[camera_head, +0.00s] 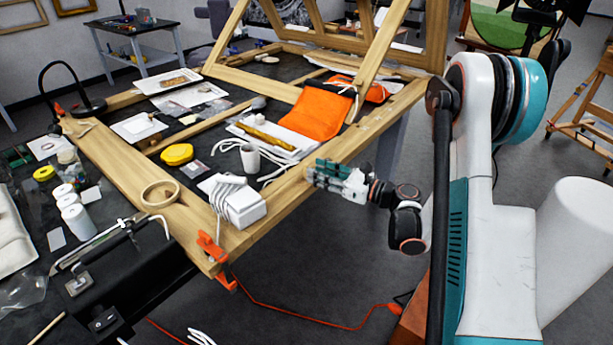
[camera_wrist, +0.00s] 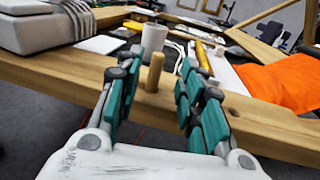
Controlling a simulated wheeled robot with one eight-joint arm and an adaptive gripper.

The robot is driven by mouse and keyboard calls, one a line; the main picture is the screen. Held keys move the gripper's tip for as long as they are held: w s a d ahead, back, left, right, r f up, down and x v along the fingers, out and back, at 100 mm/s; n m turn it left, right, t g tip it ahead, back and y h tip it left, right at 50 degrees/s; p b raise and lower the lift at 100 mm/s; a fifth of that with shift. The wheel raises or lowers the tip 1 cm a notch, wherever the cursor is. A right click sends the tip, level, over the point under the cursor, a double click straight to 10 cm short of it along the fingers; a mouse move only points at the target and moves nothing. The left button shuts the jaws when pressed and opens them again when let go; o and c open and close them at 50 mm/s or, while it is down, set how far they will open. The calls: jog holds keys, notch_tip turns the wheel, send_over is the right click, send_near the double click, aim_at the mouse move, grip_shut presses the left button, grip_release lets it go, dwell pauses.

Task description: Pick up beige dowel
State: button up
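The beige dowel (camera_wrist: 154,72) stands upright on the wooden frame beam (camera_wrist: 60,76) in the wrist view. It is a short, plain wooden cylinder. My gripper (camera_wrist: 157,85) is open, with its teal-padded fingers on either side of the dowel's line. The dowel shows in the gap near the fingertips, and I cannot tell if it is fully between them. No contact shows. In the head view my gripper (camera_head: 325,172) is over the frame's right beam, and I cannot make out the dowel there.
A white mug (camera_head: 250,158) stands just behind the beam. A white box with cables (camera_head: 240,205) sits on the beam to the left. An orange cloth (camera_head: 316,112) and a gold tube (camera_head: 263,136) lie farther back. An orange clamp (camera_head: 211,247) grips the near corner.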

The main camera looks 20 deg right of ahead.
aim_at(306, 164)
jog(key=b+x, duration=0.1)
jog(key=x, duration=0.3)
jog(key=shift+w+a+r+b, duration=0.15)
jog(key=shift+a+r+b, duration=0.05)
jog(key=shift+a+b, duration=0.2)
jog(key=c, duration=0.8)
jog(key=shift+r, duration=0.15)
notch_tip(306, 164, up, 20)
jog(key=p, duration=0.7)
jog(key=shift+p, duration=0.4)
